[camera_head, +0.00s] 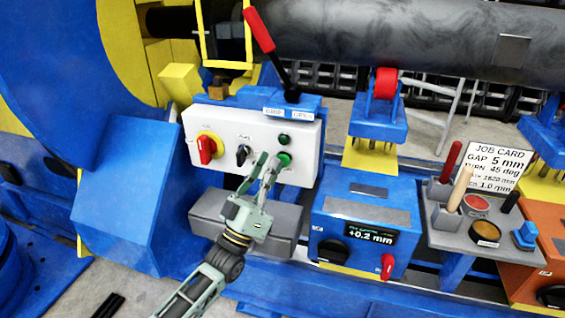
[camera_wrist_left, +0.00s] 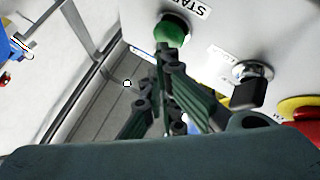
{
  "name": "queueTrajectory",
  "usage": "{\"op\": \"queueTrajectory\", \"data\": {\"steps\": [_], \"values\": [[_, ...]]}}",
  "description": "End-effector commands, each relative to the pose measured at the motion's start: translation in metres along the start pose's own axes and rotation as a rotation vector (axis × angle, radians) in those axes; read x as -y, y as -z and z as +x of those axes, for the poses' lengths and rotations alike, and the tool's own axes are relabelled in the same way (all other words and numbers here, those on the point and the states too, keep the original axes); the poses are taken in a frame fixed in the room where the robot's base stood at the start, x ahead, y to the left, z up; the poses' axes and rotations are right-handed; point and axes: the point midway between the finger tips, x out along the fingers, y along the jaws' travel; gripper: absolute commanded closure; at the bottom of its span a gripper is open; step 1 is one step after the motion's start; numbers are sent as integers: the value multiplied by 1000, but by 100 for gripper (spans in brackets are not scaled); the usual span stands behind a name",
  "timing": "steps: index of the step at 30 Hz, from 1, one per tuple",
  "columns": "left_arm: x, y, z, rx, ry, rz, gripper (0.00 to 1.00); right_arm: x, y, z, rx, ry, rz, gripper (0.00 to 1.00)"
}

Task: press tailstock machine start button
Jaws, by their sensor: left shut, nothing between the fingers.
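The white control panel (camera_head: 222,135) stands in the middle left of the head view. It carries a red rotary switch on yellow (camera_head: 206,148), a black selector knob (camera_head: 243,153) and two green buttons. The lower green start button (camera_head: 284,159) sits beside my left gripper (camera_head: 270,160). My right gripper is not in view.
A red-handled lever (camera_head: 262,32) rises above the panel. A grey box (camera_head: 207,212) lies below it. A blue unit with a +0.2 mm display (camera_head: 368,233) and a tool tray (camera_head: 455,233) with a job card (camera_head: 490,165) stand to the right.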

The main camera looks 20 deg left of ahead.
Motion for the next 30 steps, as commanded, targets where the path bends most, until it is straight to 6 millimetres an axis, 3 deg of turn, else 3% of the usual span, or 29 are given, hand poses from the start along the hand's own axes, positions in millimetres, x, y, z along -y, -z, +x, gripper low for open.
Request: {"op": "queueTrajectory", "data": {"steps": [30], "values": [[5, -5, 6, 1, 0, 0, 100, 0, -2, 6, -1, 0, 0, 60]]}}
